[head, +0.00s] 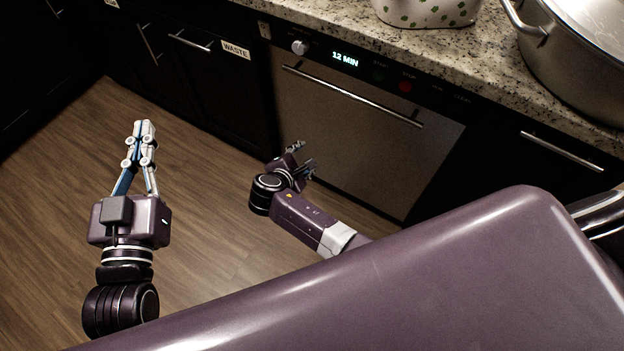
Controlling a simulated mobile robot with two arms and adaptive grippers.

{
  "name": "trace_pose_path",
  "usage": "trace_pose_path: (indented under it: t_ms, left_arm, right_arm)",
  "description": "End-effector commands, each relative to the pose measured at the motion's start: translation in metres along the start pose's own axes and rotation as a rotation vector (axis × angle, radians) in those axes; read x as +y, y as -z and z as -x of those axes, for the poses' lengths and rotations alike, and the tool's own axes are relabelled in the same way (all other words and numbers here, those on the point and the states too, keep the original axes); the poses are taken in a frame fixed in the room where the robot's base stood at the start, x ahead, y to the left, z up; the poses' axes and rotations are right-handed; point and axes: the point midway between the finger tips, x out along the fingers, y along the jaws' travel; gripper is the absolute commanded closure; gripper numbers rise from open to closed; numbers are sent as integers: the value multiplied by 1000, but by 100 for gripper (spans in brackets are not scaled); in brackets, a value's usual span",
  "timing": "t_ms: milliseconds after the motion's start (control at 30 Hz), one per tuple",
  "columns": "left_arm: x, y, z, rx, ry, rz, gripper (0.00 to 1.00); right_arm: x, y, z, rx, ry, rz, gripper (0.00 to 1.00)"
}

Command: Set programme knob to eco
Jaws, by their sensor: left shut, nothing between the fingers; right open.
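The programme knob (300,47) is a small round silver knob at the left end of the dishwasher's dark control panel, beside a lit display (345,59) reading "12 MIN". The knob's pointer direction and any label by it are too small to read. The dishwasher door (345,125) is closed. My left gripper (146,124) is shut and empty over the floor, well to the left of the knob and lower in the picture. My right gripper (304,157) is open and empty, low in front of the dishwasher door, well below the knob.
A granite counter (470,62) runs above the dishwasher. A large steel stockpot (575,60) and a white patterned pot (425,10) stand on it. The dishwasher handle (350,95) juts out below the panel. A drawer labelled "WASTE" (236,49) is at left. The wooden floor (60,190) is clear.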

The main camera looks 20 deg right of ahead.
Motion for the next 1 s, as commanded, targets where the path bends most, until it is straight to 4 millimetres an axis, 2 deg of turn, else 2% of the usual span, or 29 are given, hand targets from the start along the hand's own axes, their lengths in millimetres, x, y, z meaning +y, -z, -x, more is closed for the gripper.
trace_pose_path:
  t_ms: [200,400,600,1000]
  left_arm:
    - [0,6,0,0,0,0,100]
    - [0,9,-1,0,0,0,100]
    - [0,10,-1,0,0,0,100]
    - [0,10,-1,0,0,0,100]
  right_arm:
    - [-41,10,-7,63,72,-65,56]
    - [-66,17,-10,99,117,-110,56]
    - [-75,19,-10,113,134,-129,56]
    - [-75,19,-11,113,134,-130,56]
